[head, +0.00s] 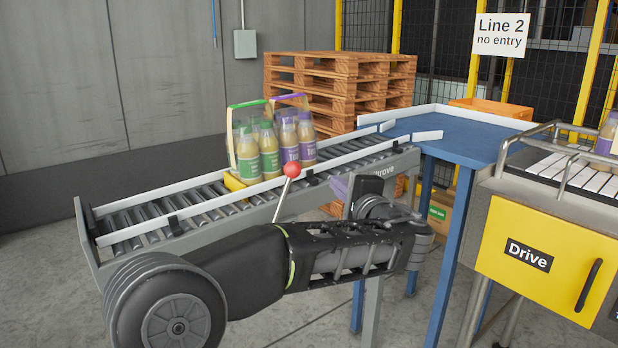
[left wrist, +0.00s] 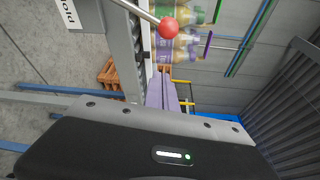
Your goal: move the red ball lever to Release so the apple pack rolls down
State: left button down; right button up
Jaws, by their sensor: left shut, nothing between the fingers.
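The red ball lever (head: 291,170) stands at the near side of the roller conveyor, its rod leaning slightly right towards the ball. In the left wrist view the red ball (left wrist: 168,27) is just beyond my fingertips, with a visible gap. A pack with green labels (head: 248,165) and a pack with purple labels (head: 306,138) stand upright on the rollers behind the lever. My left gripper (head: 338,187), with purple fingers, is shut and empty, right of the ball; it also shows in the left wrist view (left wrist: 163,92). My right gripper is out of view.
The sloping conveyor (head: 122,220) has white side rails. A blue table (head: 462,132) joins its right end. A yellow Drive cabinet (head: 530,255) stands at right, pallets (head: 335,75) behind. A partly cut-off label ending in "old" (left wrist: 68,14) is near the lever.

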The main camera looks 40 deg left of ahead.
pick_arm(q)
jog(key=shift+w, duration=0.1)
jog(key=w+a+p, duration=0.2)
jog(key=a+p, duration=0.1)
jog(key=a, duration=0.6)
dwell(0.4)
jog(key=shift+s+a, duration=0.1)
